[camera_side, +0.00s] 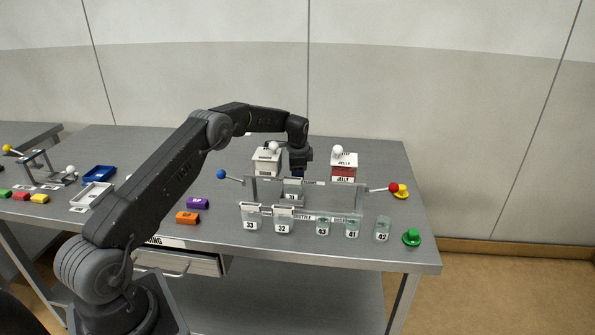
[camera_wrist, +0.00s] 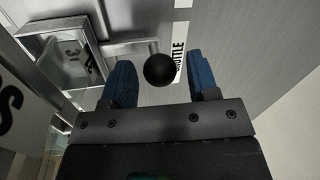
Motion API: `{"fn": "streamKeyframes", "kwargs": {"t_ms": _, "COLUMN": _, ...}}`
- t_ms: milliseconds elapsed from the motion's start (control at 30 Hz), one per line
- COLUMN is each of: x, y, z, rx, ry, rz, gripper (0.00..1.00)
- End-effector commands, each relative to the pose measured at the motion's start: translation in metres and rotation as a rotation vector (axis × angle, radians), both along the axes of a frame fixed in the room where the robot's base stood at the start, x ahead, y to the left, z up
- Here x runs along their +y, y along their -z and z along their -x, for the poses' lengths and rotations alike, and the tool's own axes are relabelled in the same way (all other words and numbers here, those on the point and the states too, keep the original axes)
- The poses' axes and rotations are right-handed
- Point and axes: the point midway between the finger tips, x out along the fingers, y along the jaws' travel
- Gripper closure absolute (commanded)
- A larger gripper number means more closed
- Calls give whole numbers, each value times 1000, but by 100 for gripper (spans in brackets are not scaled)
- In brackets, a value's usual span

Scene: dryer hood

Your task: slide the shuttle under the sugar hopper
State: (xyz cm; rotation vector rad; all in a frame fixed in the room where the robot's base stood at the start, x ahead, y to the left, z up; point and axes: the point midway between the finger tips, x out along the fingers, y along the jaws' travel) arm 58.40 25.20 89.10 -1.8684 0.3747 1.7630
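The shuttle (camera_wrist: 62,58) is a shiny square metal box with a numbered label. A rod runs from it to a black ball knob (camera_wrist: 158,70). In the side view the shuttle (camera_side: 292,186) sits between the two hoppers, nearer the front. The hopper with white contents (camera_side: 266,163) stands left of it; its label is too small to read surely. The red jelly hopper (camera_side: 343,170) stands to the right. My gripper (camera_wrist: 163,72) is open, its blue fingers apart on either side of the knob. In the side view, my gripper (camera_side: 298,172) is just behind the shuttle.
A blue-knobbed lever (camera_side: 221,174) and a red-knobbed lever (camera_side: 394,187) flank the hood. Purple (camera_side: 198,203) and orange (camera_side: 187,218) blocks lie to the left. A green button (camera_side: 411,237) is near the right edge.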

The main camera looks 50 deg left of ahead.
Motion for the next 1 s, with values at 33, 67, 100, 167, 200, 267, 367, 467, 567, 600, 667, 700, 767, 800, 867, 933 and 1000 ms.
{"fn": "streamKeyframes", "kwargs": {"t_ms": 33, "x": 0, "y": 0, "z": 0, "rx": 0, "ry": 0, "rz": 0, "gripper": 42}}
{"fn": "streamKeyframes", "kwargs": {"t_ms": 67, "x": 0, "y": 0, "z": 0, "rx": 0, "ry": 0, "rz": 0, "gripper": 42}}
{"fn": "streamKeyframes", "kwargs": {"t_ms": 100, "x": 0, "y": 0, "z": 0, "rx": 0, "ry": 0, "rz": 0, "gripper": 42}}
{"fn": "streamKeyframes", "kwargs": {"t_ms": 167, "x": 0, "y": 0, "z": 0, "rx": 0, "ry": 0, "rz": 0, "gripper": 42}}
{"fn": "streamKeyframes", "kwargs": {"t_ms": 200, "x": 0, "y": 0, "z": 0, "rx": 0, "ry": 0, "rz": 0, "gripper": 42}}
{"fn": "streamKeyframes", "kwargs": {"t_ms": 267, "x": 0, "y": -1, "z": 0, "rx": -1, "ry": 0, "rz": 1, "gripper": 42}}
{"fn": "streamKeyframes", "kwargs": {"t_ms": 367, "x": -1, "y": -7, "z": 0, "rx": -2, "ry": 0, "rz": -1, "gripper": 42}}
{"fn": "streamKeyframes", "kwargs": {"t_ms": 467, "x": -3, "y": -20, "z": 1, "rx": -3, "ry": 0, "rz": -1, "gripper": 42}}
{"fn": "streamKeyframes", "kwargs": {"t_ms": 567, "x": -6, "y": -40, "z": 3, "rx": -5, "ry": 1, "rz": -2, "gripper": 42}}
{"fn": "streamKeyframes", "kwargs": {"t_ms": 600, "x": -8, "y": -49, "z": 4, "rx": -5, "ry": 1, "rz": -2, "gripper": 42}}
{"fn": "streamKeyframes", "kwargs": {"t_ms": 667, "x": -10, "y": -63, "z": 6, "rx": -5, "ry": 1, "rz": -2, "gripper": 42}}
{"fn": "streamKeyframes", "kwargs": {"t_ms": 700, "x": -12, "y": -72, "z": 7, "rx": -5, "ry": 1, "rz": -2, "gripper": 42}}
{"fn": "streamKeyframes", "kwargs": {"t_ms": 767, "x": -14, "y": -85, "z": 8, "rx": -5, "ry": 2, "rz": -2, "gripper": 42}}
{"fn": "streamKeyframes", "kwargs": {"t_ms": 800, "x": -15, "y": -93, "z": 9, "rx": -5, "ry": 2, "rz": -2, "gripper": 42}}
{"fn": "streamKeyframes", "kwargs": {"t_ms": 867, "x": -17, "y": -104, "z": 10, "rx": -4, "ry": 2, "rz": -1, "gripper": 42}}
{"fn": "streamKeyframes", "kwargs": {"t_ms": 933, "x": -19, "y": -115, "z": 12, "rx": -3, "ry": 1, "rz": -1, "gripper": 42}}
{"fn": "streamKeyframes", "kwargs": {"t_ms": 1000, "x": -20, "y": -123, "z": 13, "rx": -1, "ry": 1, "rz": 0, "gripper": 42}}
